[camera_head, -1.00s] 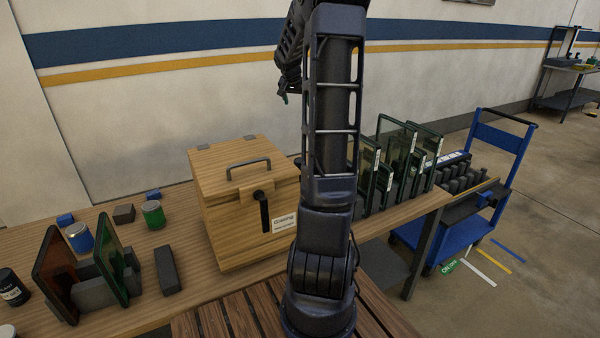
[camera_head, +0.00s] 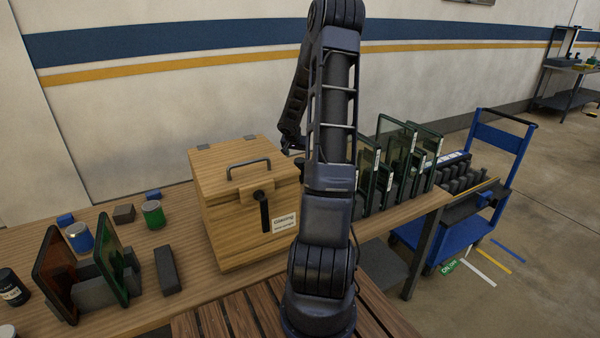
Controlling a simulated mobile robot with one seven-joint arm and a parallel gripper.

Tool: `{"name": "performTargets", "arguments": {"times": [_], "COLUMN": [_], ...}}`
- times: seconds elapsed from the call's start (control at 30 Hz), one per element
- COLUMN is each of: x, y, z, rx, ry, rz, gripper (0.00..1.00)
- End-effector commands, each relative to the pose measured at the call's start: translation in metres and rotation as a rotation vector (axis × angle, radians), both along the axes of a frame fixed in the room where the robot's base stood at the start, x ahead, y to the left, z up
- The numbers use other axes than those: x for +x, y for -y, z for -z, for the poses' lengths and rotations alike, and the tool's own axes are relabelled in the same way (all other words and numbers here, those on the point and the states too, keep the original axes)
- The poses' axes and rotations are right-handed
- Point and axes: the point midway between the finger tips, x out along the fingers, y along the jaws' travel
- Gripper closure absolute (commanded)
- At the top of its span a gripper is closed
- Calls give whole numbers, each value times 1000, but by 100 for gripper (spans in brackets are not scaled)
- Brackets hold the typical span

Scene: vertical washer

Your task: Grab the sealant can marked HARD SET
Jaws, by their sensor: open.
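Several cans stand on the wooden bench at the left: a green can (camera_head: 153,215), a blue can (camera_head: 79,239) with a metal lid, and a black can (camera_head: 13,289) with a pale label at the left edge. I cannot read HARD SET on any of them. My gripper (camera_head: 292,148) is open at the lower end of my folded arm, behind my upright arm links and near the right side of the wooden box. Its fingers are small and partly hidden. It is far to the right of the cans.
A wooden box (camera_head: 232,215) with a top handle and front latch stands between the cans and my arm. Glass panes stand in grey blocks near the cans, including a green pane (camera_head: 117,262). More panes (camera_head: 395,150) stand at right, beside a blue cart (camera_head: 495,150).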

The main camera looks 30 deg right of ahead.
Motion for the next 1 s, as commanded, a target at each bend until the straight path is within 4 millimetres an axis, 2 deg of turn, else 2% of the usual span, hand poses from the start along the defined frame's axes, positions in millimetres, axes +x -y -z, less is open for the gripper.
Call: {"name": "performTargets", "arguments": {"times": [0.23,0.6,1.0], "x": [11,18,31], "y": [11,18,31], "z": [28,46,84], "rx": [2,0,0], "ry": [-3,-2,-1], "rz": [0,0,0], "gripper": [21,21,21]}}
